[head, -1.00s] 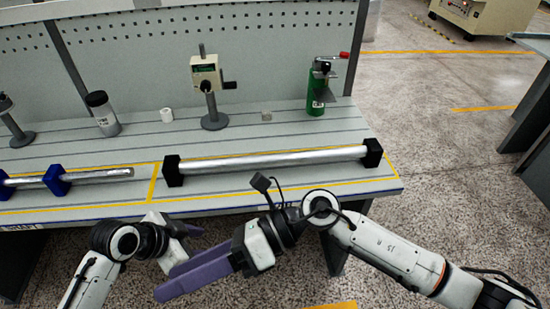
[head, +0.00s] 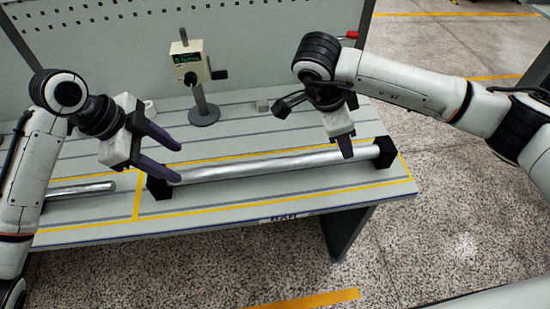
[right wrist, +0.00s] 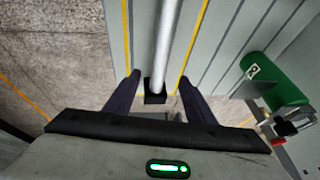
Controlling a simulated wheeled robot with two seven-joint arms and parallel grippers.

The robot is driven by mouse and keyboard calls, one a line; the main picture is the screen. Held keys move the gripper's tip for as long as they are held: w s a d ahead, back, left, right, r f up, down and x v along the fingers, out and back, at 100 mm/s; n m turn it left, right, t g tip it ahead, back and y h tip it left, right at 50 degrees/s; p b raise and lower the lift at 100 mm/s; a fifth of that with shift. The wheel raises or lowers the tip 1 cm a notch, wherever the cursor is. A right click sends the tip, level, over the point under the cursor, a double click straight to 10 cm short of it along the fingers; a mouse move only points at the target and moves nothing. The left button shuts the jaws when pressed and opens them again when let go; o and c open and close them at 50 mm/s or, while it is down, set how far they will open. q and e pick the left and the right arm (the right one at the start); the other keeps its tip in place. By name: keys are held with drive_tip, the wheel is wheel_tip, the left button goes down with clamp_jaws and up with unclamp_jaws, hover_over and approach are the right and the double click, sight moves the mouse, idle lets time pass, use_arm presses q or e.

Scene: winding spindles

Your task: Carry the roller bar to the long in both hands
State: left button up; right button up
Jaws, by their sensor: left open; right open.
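The silver roller bar (head: 270,164) lies level across two black end supports (head: 384,152) inside a yellow outline on the bench. My left gripper (head: 177,160) is open and empty just above the bar's left end. My right gripper (head: 347,150) is open above the bar near its right end. In the right wrist view the bar (right wrist: 162,45) runs away between the two open purple fingers (right wrist: 157,95), with a black support at its near end. Neither gripper is shut on the bar.
Another bar (head: 80,190) lies at the left of the bench. A green cylinder (right wrist: 270,75) shows in the right wrist view. The perforated panel (head: 120,40) closes the back.

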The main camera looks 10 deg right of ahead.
sight(193, 171)
use_arm(q)
drive_tip(key=shift+f, duration=0.2)
use_arm(e)
drive_tip(key=shift+f, duration=0.2)
use_arm(q)
drive_tip(key=x, duration=1)
drive_tip(key=shift+d, duration=0.1)
use_arm(e)
drive_tip(key=x, duration=1)
drive_tip(key=shift+d, duration=0.1)
use_arm(q)
drive_tip(key=shift+r, duration=0.1)
clamp_jaws()
use_arm(e)
clamp_jaws()
drive_tip(key=shift+r, duration=0.1)
use_arm(q)
drive_tip(key=shift+w+r, duration=0.15)
drive_tip(key=shift+r, duration=0.1)
use_arm(e)
drive_tip(key=shift+w+r, duration=0.1)
drive_tip(key=shift+r, duration=0.05)
